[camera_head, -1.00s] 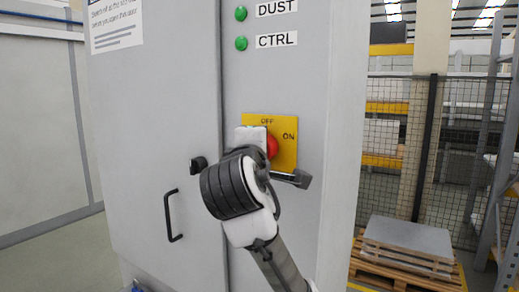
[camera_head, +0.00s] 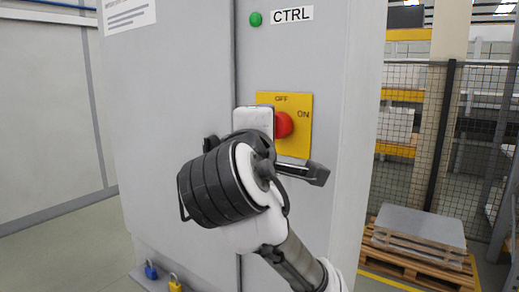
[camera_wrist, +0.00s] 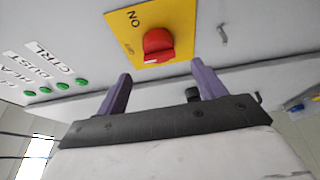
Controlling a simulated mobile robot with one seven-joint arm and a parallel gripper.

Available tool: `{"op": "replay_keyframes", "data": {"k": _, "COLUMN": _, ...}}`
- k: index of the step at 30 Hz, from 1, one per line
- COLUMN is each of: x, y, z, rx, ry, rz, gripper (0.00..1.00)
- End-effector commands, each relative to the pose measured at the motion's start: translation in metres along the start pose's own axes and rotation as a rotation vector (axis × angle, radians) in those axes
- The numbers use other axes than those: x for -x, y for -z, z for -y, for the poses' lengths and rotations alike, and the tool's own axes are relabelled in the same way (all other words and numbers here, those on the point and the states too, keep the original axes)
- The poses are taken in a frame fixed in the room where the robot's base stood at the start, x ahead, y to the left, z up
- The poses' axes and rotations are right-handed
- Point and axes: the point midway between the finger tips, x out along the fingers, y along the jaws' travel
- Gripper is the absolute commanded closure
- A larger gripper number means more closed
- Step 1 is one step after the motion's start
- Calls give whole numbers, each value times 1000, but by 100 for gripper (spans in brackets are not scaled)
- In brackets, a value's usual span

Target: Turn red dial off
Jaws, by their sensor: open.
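The red dial (camera_head: 284,125) sits on a yellow plate (camera_head: 294,147) on the grey cabinet front. The plate reads OFF at the top and ON at the right. In the wrist view the dial (camera_wrist: 158,44) shows a white mark near its lower edge; I cannot tell which label it points to. My gripper (camera_wrist: 161,70) is open, its two purple fingers spread with nothing between them. The dial is beyond the fingertips, roughly in line with the gap, and looks apart from them.
The grey cabinet (camera_head: 180,110) carries a green lamp (camera_head: 256,19) by a CTRL label. A blue padlock (camera_head: 151,271) and a yellow padlock (camera_head: 174,283) are at its foot. A pallet (camera_head: 415,255) and a mesh fence (camera_head: 405,160) stand to the right.

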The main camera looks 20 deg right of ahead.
Motion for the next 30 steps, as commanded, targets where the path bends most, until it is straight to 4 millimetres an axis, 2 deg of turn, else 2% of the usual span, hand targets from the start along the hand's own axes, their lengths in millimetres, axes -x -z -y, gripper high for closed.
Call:
{"op": "replay_keyframes", "data": {"k": 1, "x": 10, "y": -2, "z": -4, "rx": 4, "ry": -8, "rz": 5, "gripper": 31}}
{"op": "replay_keyframes", "data": {"k": 6, "x": 21, "y": -2, "z": -10, "rx": 2, "ry": -23, "rz": 2, "gripper": 31}}
{"op": "replay_keyframes", "data": {"k": 14, "x": 33, "y": -2, "z": -3, "rx": 5, "ry": -3, "rz": 5, "gripper": 31}}
{"op": "replay_keyframes", "data": {"k": 21, "x": 56, "y": 0, "z": -1, "rx": 1, "ry": -3, "rz": 1, "gripper": 31}}
{"op": "replay_keyframes", "data": {"k": 30, "x": 60, "y": 0, "z": 0, "rx": 0, "ry": 1, "rz": 1, "gripper": 31}}
